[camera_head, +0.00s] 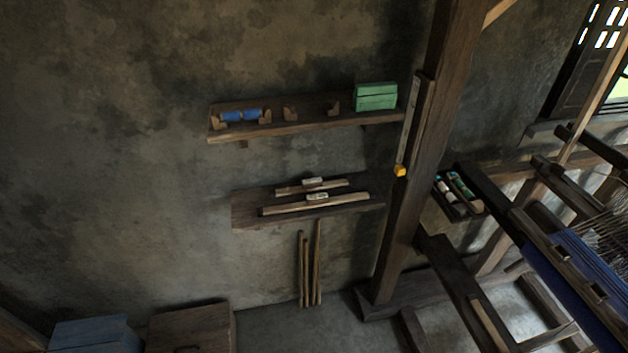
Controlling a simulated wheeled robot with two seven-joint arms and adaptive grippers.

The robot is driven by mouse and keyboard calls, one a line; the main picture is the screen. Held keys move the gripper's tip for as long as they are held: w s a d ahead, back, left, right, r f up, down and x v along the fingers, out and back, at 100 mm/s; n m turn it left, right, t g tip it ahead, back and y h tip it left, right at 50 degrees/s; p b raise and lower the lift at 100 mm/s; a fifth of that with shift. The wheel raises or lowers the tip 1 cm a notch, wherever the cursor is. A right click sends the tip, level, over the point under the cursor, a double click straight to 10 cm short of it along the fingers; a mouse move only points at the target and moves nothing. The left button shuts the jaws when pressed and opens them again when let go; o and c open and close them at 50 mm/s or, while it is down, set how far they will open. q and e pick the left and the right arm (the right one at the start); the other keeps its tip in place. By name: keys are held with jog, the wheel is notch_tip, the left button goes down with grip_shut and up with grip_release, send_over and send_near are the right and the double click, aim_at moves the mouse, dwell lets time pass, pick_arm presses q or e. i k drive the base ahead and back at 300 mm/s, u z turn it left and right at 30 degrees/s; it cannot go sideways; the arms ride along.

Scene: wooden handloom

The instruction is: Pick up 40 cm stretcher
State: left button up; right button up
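Two wooden bars, each with a pale tag, lie on the lower wall shelf (248,213). The shorter bar (335,185) lies at the back and the longer bar (350,199) in front. I cannot read the tags, so I cannot tell which is the 40 cm stretcher. Neither of my grippers shows in the head view.
An upper shelf (290,127) holds blue rolls (240,115) and a green box (376,96). Sticks (317,265) lean on the wall below. A thick post (425,130) and the loom (560,250) stand right. A wooden chest (190,325) and blue box (95,335) stand lower left.

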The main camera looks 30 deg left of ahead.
aim_at(317, 200)
jog(key=u, duration=1.25)
jog(key=i, duration=0.35)
jog(key=u, duration=0.55)
